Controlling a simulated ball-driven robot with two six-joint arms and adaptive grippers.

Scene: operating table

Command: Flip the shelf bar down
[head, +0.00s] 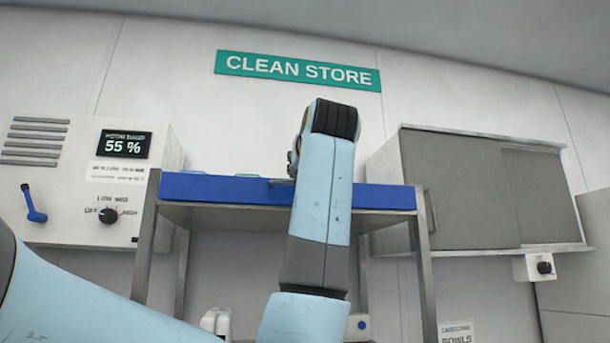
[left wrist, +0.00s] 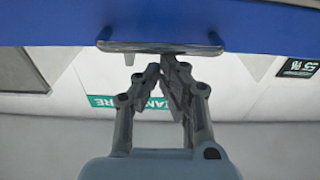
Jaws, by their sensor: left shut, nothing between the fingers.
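The shelf bar (head: 245,189) is a blue bar along the front edge of the high metal shelf. It stands up at the front, with the tops of coloured items just showing behind it. A grey handle (left wrist: 160,46) on it shows in the left wrist view, and a bit of it in the head view (head: 279,182). My left gripper (left wrist: 166,66) is shut and empty, its fingertips close to the handle's middle; I cannot tell if they touch. In the head view my wrist hides most of that gripper. My right gripper is not in view.
A grey sliding-door cabinet (head: 460,190) hangs right of the shelf. A white panel (head: 60,185) with a blue lever (head: 34,205), a knob and a "55 %" display is at left. A "CLEAN STORE" sign (head: 298,71) is on the wall above.

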